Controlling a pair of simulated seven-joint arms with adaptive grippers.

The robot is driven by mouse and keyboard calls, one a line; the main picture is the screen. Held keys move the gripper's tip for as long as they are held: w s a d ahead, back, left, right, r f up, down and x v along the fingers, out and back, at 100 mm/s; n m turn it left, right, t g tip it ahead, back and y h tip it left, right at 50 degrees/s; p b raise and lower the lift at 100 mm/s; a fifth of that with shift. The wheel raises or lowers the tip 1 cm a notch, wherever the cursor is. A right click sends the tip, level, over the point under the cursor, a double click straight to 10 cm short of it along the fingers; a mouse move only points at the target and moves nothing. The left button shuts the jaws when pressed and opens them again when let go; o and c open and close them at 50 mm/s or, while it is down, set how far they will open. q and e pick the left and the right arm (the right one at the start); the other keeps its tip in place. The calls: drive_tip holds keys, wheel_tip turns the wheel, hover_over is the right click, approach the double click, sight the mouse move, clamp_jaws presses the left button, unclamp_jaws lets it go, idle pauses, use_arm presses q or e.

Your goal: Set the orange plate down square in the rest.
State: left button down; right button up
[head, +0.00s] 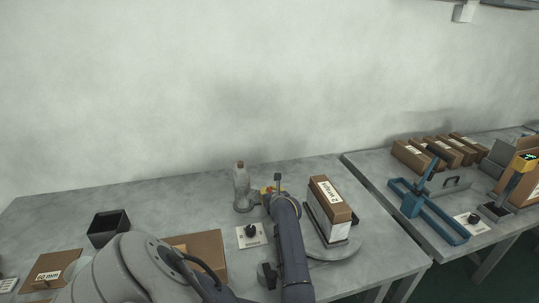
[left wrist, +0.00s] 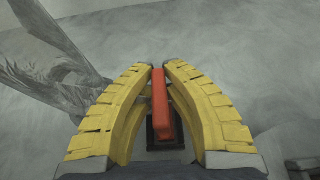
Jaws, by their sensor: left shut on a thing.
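The orange plate (left wrist: 161,108) stands on edge between the yellow fingers of my left gripper (left wrist: 160,69) in the left wrist view, and the gripper is shut on it. A black rest (left wrist: 165,143) shows under and around the near end of the plate. I cannot tell whether the plate touches the rest or sits square in it. In the head view my left gripper (head: 268,190) is small, near the back of the table, just right of the clear bottle, and the plate is mostly hidden there. My right gripper is not in view.
A clear bottle (head: 241,188) stands close left of the gripper, and a labelled card with a black knob (head: 250,235) lies in front of it. A brown box (head: 330,205) stands on a round turntable to the right. A black bin (head: 108,228) is at left.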

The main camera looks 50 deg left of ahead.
use_arm(q)
drive_tip(key=shift+f, duration=0.25)
drive_tip(key=c, duration=1.4)
unclamp_jaws()
drive_tip(key=shift+c, duration=0.2)
drive_tip(key=shift+r, duration=0.15)
wheel_tip(320, 180, up, 10)
drive_tip(key=shift+f, duration=0.15)
